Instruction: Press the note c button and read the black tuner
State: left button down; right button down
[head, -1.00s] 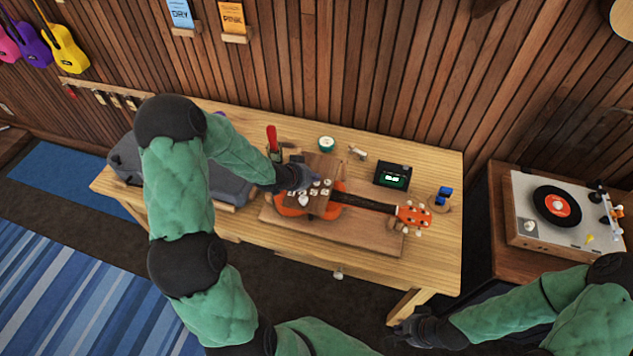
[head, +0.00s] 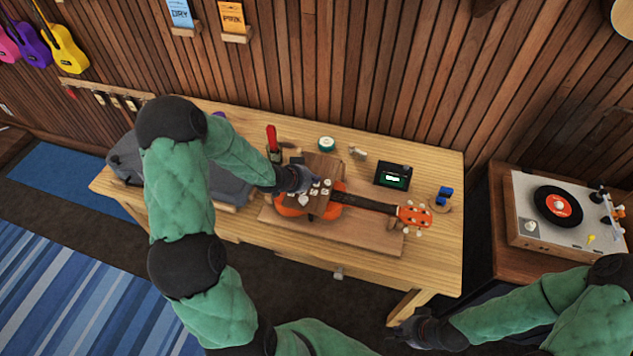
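A brown wooden block (head: 321,164) with several pale buttons (head: 326,184) stands over the body of an orange ukulele (head: 337,212) on the bench. My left gripper (head: 305,182) is at the left part of the buttons and hides some of them. The letters on the buttons are too small to read, and I cannot tell whether one is pressed. The black tuner (head: 392,176) stands behind the ukulele's neck with a lit green and white screen; its reading is not legible. My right gripper (head: 408,330) is low in front of the bench, away from these things.
The ukulele lies on a wooden board (head: 370,236). A red-handled tool (head: 272,139), a green-and-white round item (head: 326,143) and a blue item (head: 444,195) stand around it. A grey case (head: 232,185) is behind my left arm. A record player (head: 530,220) is at right.

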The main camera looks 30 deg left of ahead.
pick_arm(q)
jog(key=shift+r+p, duration=0.9)
jog(key=shift+p, duration=0.05)
notch_tip(320, 180, up, 5)
jog(key=p, duration=0.4)
jog(key=shift+p, duration=0.4)
dwell(0.5)
